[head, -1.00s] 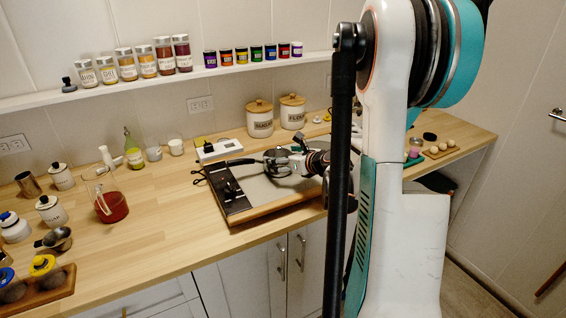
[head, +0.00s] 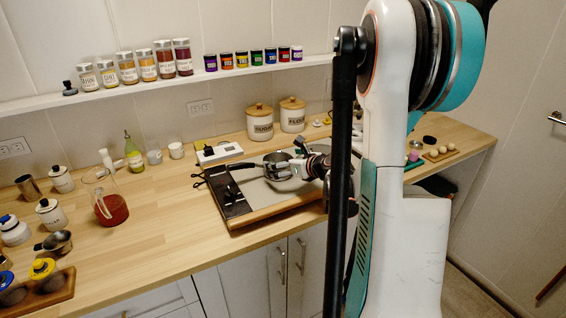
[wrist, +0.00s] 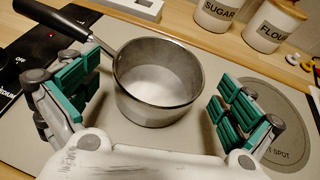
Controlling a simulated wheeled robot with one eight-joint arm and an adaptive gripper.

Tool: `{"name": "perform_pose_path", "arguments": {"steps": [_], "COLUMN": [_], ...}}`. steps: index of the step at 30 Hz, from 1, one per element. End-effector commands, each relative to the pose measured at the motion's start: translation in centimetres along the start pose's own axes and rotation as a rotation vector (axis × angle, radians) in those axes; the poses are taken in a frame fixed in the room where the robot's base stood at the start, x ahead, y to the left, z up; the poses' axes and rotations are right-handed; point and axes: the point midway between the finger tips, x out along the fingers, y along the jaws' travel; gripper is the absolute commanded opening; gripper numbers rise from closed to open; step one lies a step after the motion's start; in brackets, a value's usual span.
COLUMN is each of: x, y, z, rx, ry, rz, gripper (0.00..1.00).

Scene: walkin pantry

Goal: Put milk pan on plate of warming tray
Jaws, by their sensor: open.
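The milk pan (wrist: 155,108) is a grey metal pan with a black handle, upright and empty. It stands on the pale grey plate (wrist: 130,140) of the warming tray, left of a round marked spot (wrist: 278,105). In the head view the pan (head: 277,158) is partly hidden by my gripper (head: 296,169), and its handle points left over the tray's dark control strip (head: 228,193). My gripper (wrist: 157,78) is open, with green-padded fingers on either side of the pan and visible gaps to its wall. The far right of the tray is hidden behind my arm.
Sugar (head: 260,122) and flour (head: 292,115) canisters stand behind the tray, beside a white device (head: 219,152). A jug of red liquid (head: 110,207) stands to the left. Bare counter (head: 160,230) lies left of the tray. A spice shelf (head: 130,88) runs along the wall.

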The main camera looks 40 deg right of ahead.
Motion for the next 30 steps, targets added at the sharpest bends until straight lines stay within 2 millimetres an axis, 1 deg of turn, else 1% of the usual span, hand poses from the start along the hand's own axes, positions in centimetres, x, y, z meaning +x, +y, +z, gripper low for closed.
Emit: {"name": "perform_pose_path", "arguments": {"steps": [9,15,18,21,30], "x": [-6.4,-9.9,-10.9,-11.5,-11.7], "y": [-0.1,-0.1,-0.1,0.0,0.0], "z": [0.2,0.1,0.1,0.0,0.0], "rx": [0.003,0.002,0.001,0.001,0.0], "ry": [0.0,0.0,0.0,0.0,0.0], "rz": [-0.004,-0.003,-0.002,-0.001,0.0], "gripper": [1.0,1.0,1.0,1.0,1.0]}}
